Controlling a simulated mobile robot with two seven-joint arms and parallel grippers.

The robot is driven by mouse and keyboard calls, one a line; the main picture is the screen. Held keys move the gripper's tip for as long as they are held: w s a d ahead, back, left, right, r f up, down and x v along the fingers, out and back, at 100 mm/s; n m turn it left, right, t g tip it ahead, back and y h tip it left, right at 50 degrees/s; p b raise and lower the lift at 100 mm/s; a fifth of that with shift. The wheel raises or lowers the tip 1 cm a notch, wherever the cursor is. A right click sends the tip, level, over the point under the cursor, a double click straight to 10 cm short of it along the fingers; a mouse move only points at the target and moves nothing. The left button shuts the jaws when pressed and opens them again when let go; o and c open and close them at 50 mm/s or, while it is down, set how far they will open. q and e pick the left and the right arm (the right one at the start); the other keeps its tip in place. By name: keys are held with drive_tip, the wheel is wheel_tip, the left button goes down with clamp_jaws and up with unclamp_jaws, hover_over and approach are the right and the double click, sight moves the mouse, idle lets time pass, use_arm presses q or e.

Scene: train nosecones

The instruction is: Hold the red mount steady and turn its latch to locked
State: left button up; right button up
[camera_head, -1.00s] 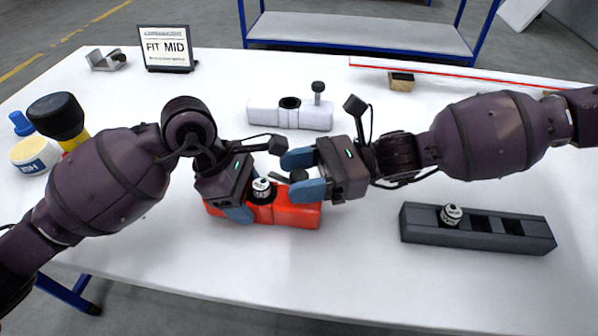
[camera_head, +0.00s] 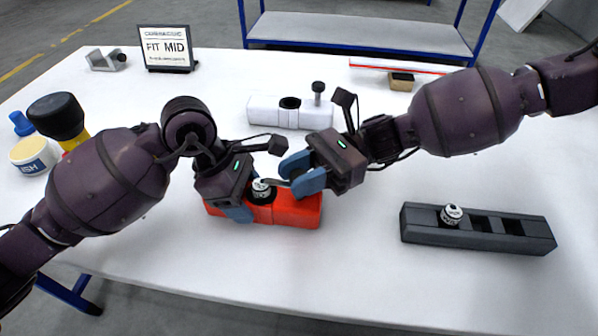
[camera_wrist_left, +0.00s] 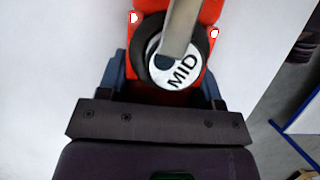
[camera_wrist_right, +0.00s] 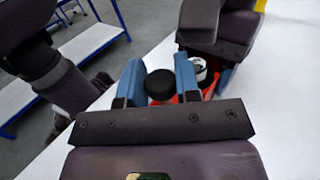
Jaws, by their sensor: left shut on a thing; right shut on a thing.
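The red mount (camera_head: 295,211) lies on the white table, and its left end is between the fingers of my left gripper (camera_head: 238,196), shut on it. A white nosecone marked MID (camera_wrist_left: 182,73) sits in the mount's black-rimmed socket; it also shows in the head view (camera_head: 261,187). The latch's grey bar (camera_wrist_left: 182,25) lies across part of the nosecone's top in the left wrist view. My right gripper (camera_head: 300,178) is shut on the latch's black knob (camera_wrist_right: 160,84), over the mount's right half. The fingers hide the knob in the head view.
A white mount (camera_head: 262,112) with an upright knob stands behind. A dark tray (camera_head: 480,228) at right holds another nosecone (camera_head: 451,214). A FIT MID sign (camera_head: 166,46) stands at back left. The table in front of the red mount is clear.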

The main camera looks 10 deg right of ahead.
drive_tip(key=shift+n+g+h, duration=0.4)
drive_tip(key=shift+n+g, duration=0.2)
drive_tip(key=shift+g, duration=0.2)
drive_tip(key=o, duration=0.9)
drive_tip(key=v, duration=1.2)
use_arm(q)
drive_tip(key=o, duration=1.1)
